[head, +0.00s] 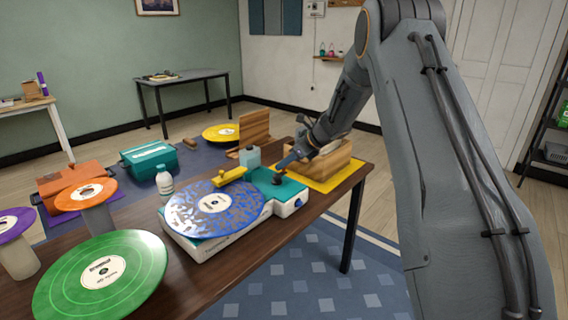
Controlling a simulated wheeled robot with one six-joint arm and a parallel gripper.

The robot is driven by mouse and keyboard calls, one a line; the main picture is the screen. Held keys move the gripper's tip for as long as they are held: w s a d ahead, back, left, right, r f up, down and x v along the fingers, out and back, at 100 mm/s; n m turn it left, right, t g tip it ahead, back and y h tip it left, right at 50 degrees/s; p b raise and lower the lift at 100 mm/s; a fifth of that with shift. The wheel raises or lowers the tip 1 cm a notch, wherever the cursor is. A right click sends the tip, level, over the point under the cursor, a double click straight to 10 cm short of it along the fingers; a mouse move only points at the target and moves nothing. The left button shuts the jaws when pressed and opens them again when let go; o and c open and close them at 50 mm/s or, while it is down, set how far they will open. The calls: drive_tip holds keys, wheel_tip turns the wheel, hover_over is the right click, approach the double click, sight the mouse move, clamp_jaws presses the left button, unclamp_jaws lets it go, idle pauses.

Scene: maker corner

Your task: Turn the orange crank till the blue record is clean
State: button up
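The blue record (215,209) lies flat on a white and teal machine (287,208) on the brown table. Pale greyish specks and patches cover much of its blue surface around a white label. A yellow bar (235,174) reaches over the record's back edge. My gripper (284,167) is low over the machine's teal right end, close to a dark knob (276,180). I cannot tell whether it touches the knob or whether its fingers are open. I cannot make out an orange crank; my gripper may hide it.
A wooden crate (325,166) on a yellow mat stands right behind my gripper. A clear bottle (250,157) and a white bottle (164,181) stand behind the machine. Green (138,262), orange (70,201) and purple (12,232) records are at left.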

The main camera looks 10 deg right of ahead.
drive_tip(key=shift+w+a+f, duration=0.25)
drive_tip(key=shift+f, duration=0.05)
drive_tip(key=shift+c, duration=0.4)
clamp_jaws()
